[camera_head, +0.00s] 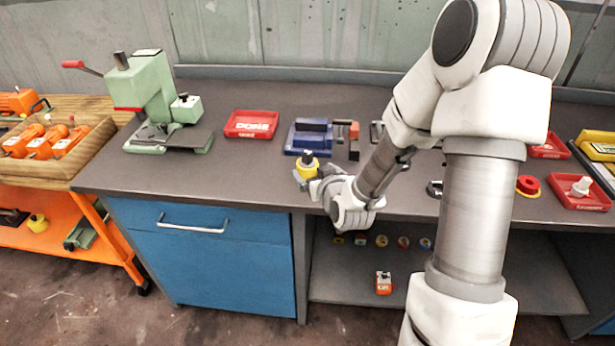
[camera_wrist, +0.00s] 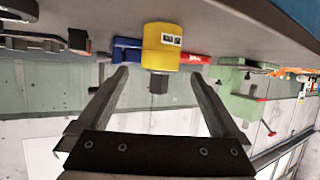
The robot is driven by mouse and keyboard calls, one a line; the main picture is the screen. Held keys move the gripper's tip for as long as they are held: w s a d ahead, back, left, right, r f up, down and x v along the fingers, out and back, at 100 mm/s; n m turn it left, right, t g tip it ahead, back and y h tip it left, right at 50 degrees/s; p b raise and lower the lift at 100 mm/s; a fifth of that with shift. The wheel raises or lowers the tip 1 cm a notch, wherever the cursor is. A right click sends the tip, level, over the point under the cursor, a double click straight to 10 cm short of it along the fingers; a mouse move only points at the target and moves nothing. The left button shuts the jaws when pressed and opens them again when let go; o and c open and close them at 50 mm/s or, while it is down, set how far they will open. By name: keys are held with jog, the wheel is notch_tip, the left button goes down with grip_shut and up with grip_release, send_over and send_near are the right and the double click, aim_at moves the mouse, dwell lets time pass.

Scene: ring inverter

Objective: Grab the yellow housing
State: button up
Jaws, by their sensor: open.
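The yellow housing (camera_head: 307,168) stands on the dark workbench near its front edge, with a dark part on its top. In the wrist view, which looks upside down, the yellow housing (camera_wrist: 161,47) lies ahead, between the lines of the two fingers and just beyond their tips. A small black and white label shows on its side. My gripper (camera_wrist: 161,82) is open and empty, with its fingers spread wider than the housing. In the head view my gripper (camera_head: 312,180) is right beside the housing, partly hidden by my wrist.
Behind the housing is a blue fixture (camera_head: 310,137). A red tray (camera_head: 252,124) lies at the back, and a green press (camera_head: 160,105) stands to the left. More red trays (camera_head: 580,190) are at the right. The bench (camera_head: 240,175) is clear left of the housing.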

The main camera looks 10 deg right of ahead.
aim_at(311, 170)
jog(key=shift+f+x, duration=0.15)
jog(key=shift+x, duration=1.45)
jog(key=shift+f+x, duration=0.15)
jog(key=shift+x, duration=1.5)
jog(key=shift+s, duration=0.15)
grip_shut()
